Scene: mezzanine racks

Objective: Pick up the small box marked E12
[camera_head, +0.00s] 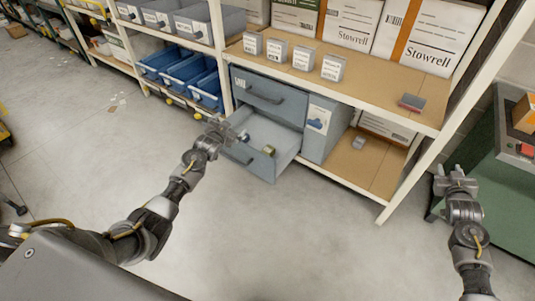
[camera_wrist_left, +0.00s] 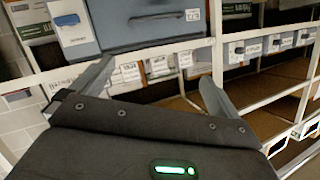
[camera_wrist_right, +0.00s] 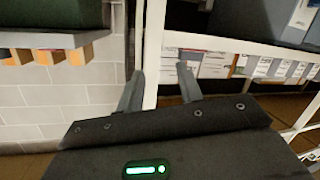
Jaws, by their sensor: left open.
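Several small white-labelled grey boxes stand in a row on the wooden shelf (camera_head: 380,88) in the head view: one at the left (camera_head: 252,44), then a second box (camera_head: 277,51), a third box (camera_head: 303,59) and a fourth box (camera_head: 333,68). Their labels are too small to read, so I cannot tell which is E12. My left gripper (camera_head: 222,130) is open and empty, at the left side of the pulled-out drawer (camera_head: 284,160), below the shelf. My right gripper (camera_head: 456,172) is open and empty, right of the rack; its fingers are apart in the right wrist view (camera_wrist_right: 160,72).
The grey cabinet (camera_head: 268,92) has its lower drawer out, with small items (camera_head: 269,151) inside. A red-and-grey object (camera_head: 411,102) lies on the shelf. Blue bins (camera_head: 190,75) are left. A green table (camera_head: 500,190) stands right. The floor in front is clear.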

